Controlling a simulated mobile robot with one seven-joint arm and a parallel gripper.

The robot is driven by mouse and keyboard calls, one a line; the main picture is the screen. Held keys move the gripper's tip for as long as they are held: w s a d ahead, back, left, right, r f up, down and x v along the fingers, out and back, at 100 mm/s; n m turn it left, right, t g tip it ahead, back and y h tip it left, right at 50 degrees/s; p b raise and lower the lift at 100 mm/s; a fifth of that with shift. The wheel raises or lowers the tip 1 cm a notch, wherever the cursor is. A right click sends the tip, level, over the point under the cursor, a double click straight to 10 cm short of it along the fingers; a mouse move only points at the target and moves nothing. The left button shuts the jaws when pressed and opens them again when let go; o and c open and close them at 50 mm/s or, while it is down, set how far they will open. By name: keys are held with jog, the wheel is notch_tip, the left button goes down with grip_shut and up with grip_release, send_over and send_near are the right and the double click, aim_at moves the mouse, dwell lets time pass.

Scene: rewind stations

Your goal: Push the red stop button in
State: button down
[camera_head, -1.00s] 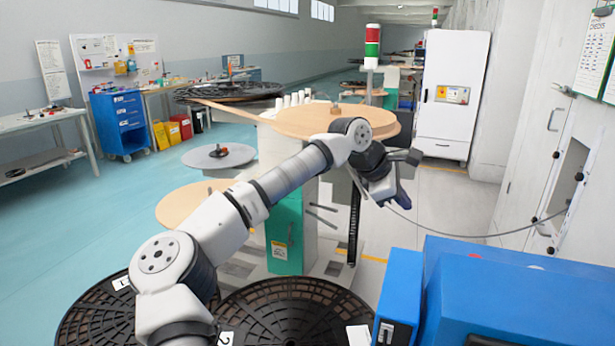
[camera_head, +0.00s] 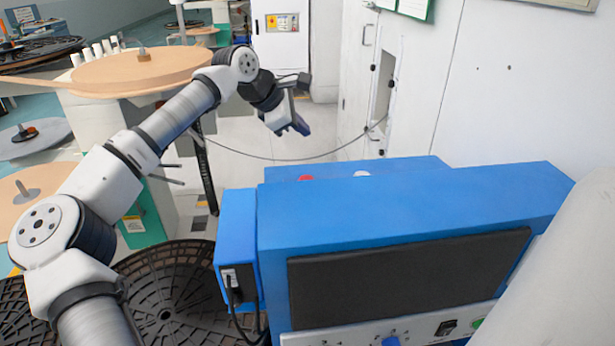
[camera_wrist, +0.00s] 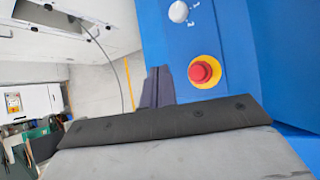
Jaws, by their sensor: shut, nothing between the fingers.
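The red stop button (camera_wrist: 200,72) is a round mushroom head in a yellow ring on a blue panel (camera_wrist: 238,45) in the wrist view. In the head view only a small red top (camera_head: 306,178) shows over the blue machine's rear part. My gripper (camera_head: 300,128) is shut and empty, in the air beyond the machine. In the wrist view its dark fingers (camera_wrist: 158,82) are left of the button, by the panel's edge, apart from the button. I cannot tell their depth relative to the panel.
A white knob (camera_wrist: 178,12) is above the button. The blue machine (camera_head: 400,215) with a dark screen (camera_head: 410,275) fills the foreground. A cable (camera_head: 270,158) hangs behind my gripper. White cabinets (camera_head: 460,100) stand at the right.

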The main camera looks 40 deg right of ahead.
aim_at(302, 178)
jog(key=shift+f, duration=0.15)
jog(key=f+b, duration=0.4)
jog(key=f, duration=0.1)
jog(key=s+f+b, duration=0.1)
jog(key=f+b, duration=0.2)
jog(key=shift+a+f, duration=0.25)
jog(key=shift+a, duration=0.05)
dwell(1.7)
jog(key=shift+f, duration=0.4)
jog(key=shift+s+a+f+b, duration=0.1)
jog(key=shift+s+f+b, duration=0.1)
jog(key=shift+f+b, duration=0.5)
dwell(0.5)
jog(key=shift+r, duration=0.15)
jog(key=shift+w+r+p, duration=0.2)
jog(key=shift+r+p, duration=0.65)
jog(key=shift+r, duration=0.05)
